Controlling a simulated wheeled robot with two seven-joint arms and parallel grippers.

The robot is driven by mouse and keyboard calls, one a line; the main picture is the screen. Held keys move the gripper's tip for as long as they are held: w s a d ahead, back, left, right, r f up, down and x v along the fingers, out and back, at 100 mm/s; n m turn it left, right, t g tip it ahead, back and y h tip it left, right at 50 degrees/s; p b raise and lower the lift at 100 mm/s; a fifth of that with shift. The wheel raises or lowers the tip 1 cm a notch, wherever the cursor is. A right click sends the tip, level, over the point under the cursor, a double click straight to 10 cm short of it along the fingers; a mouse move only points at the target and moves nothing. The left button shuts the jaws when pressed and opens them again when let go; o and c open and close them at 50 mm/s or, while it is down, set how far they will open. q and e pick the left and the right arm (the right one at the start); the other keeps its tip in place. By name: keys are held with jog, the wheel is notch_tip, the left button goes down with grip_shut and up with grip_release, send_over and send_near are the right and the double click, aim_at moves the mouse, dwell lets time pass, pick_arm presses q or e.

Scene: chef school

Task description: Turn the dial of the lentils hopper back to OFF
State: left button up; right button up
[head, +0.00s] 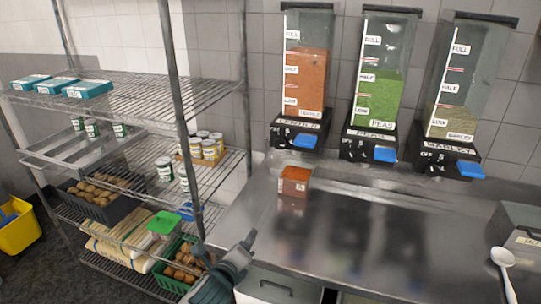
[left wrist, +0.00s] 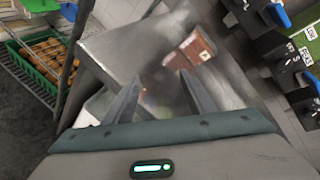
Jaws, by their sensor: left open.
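The pointer's exact setting is too small to read. A small container with orange contents (head: 295,181) stands on the counter below it and also shows in the left wrist view (left wrist: 196,46). My left gripper (head: 248,240) is low at the counter's front left edge, well away from the dial. Its fingers (left wrist: 160,80) are apart and empty. My right gripper is out of view.
The peas hopper (head: 378,95) and barley hopper (head: 459,100) stand to the right with blue dials. A wire shelf (head: 150,90) with tins and crates stands left of the counter (head: 390,225). A white spoon (head: 503,257) lies at the right. The middle counter is clear.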

pick_arm(q)
jog(key=w+d+r+m+t+h, duration=0.1)
jog(key=w+d+r+m, duration=0.1)
jog(key=w+r+m, duration=0.3)
jog(key=w+d+r+m+t+h, duration=0.2)
jog(key=w+r+m, duration=0.3)
jog(key=r+m, duration=0.5)
jog(key=shift+w+r+t, duration=0.3)
jog(key=shift+r, duration=0.3)
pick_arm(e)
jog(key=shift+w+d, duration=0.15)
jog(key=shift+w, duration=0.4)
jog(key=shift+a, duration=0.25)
pick_arm(q)
jog(key=p, duration=0.3)
send_near(279, 145)
jog(key=x, duration=0.7)
jog(key=shift+w+d, duration=0.1)
jog(key=shift+w, duration=0.3)
jog(key=shift+w+d, duration=0.2)
jog(key=shift+w, duration=0.45)
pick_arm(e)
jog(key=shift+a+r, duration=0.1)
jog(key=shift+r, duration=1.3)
